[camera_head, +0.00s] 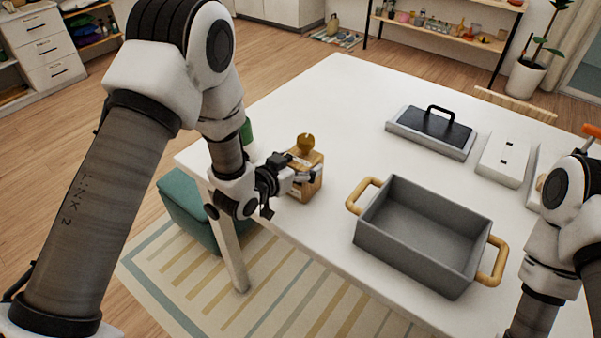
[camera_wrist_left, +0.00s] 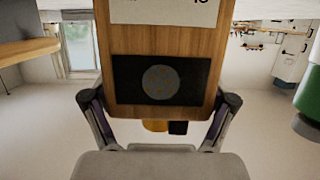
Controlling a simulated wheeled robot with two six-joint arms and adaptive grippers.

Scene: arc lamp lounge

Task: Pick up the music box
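The music box (camera_head: 306,161) is a small wooden box with a round gold piece on top. It is at the left part of the white table (camera_head: 340,110), near its front edge. My left gripper (camera_head: 296,180) reaches it from the left, with fingers on both sides of it. In the left wrist view the music box (camera_wrist_left: 207,75) shows a dark panel with a grey disc, between the two fingers (camera_wrist_left: 160,102). No clear gap shows at either side, but the fingertips are hidden, so firm contact is unclear. Whether its base touches the table is unclear. My right gripper is out of view.
A grey pan with wooden handles (camera_head: 418,237) stands right of the music box. Farther back are a black-handled tray-like item (camera_head: 433,131) and a white block (camera_head: 504,158). A green cylinder (camera_head: 247,131) is partly behind my left arm. A teal stool (camera_head: 190,214) is below the table edge.

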